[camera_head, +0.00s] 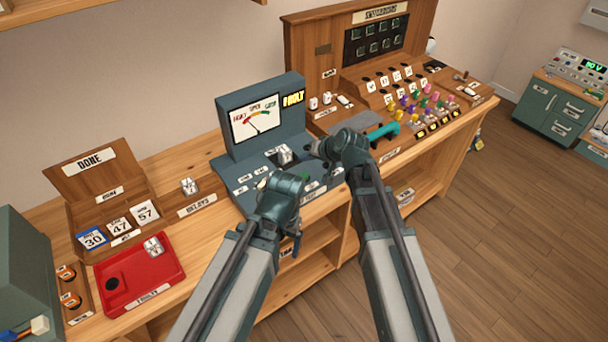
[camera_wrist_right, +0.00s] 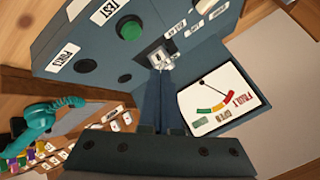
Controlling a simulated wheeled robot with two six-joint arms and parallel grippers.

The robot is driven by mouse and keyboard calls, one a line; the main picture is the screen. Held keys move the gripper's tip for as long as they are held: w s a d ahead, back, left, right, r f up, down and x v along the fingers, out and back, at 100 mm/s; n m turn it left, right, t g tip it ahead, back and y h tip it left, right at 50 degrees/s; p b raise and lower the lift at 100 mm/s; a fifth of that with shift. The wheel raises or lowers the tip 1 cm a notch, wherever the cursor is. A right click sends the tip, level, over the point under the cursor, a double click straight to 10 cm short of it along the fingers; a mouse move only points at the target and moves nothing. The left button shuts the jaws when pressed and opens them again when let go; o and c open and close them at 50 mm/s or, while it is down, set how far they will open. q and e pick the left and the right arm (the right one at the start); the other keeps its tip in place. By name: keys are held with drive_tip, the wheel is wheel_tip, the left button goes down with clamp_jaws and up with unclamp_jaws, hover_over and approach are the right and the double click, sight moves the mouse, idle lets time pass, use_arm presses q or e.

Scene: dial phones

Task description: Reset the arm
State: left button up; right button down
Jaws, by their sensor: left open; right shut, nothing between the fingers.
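My right gripper (camera_head: 314,149) is over the right part of the blue-grey tester (camera_head: 262,103), its fingers small and partly hidden by its wrist. In the right wrist view my right gripper (camera_wrist_right: 160,72) is shut and empty, its tips close to a small pale relay (camera_wrist_right: 166,62) in the tester's socket. Whether they touch it I cannot tell. The relay also shows in the head view (camera_head: 285,155). My left gripper (camera_head: 296,244) is open, low by the bench's front edge, mostly hidden behind its own wrist.
The tester's meter needle (camera_wrist_right: 213,83) leans to the FAULT side. A red tray (camera_head: 168,262) with one relay and a DONE box (camera_head: 100,170) are at left. A switchboard (camera_head: 375,60) with a teal handset (camera_head: 384,135) stands right. Open floor (camera_head: 520,220) lies right.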

idle(0.4)
drive_tip(key=s+d+f+n+g+h, duration=0.1)
drive_tip(key=s+f+g+h, duration=0.1)
drive_tip(key=s, duration=0.6)
drive_tip(key=s+d+f+n+g+h, duration=0.2)
drive_tip(key=s+h, duration=0.1)
drive_tip(key=s, duration=0.6)
drive_tip(key=s+d+f+n+g+h, duration=0.1)
drive_tip(key=s+d+f+g+h, duration=0.1)
drive_tip(key=s, duration=0.6)
drive_tip(key=shift+s+d+f+g+h, duration=0.25)
drive_tip(key=shift+s+g+h, duration=0.1)
drive_tip(key=shift+g, duration=0.25)
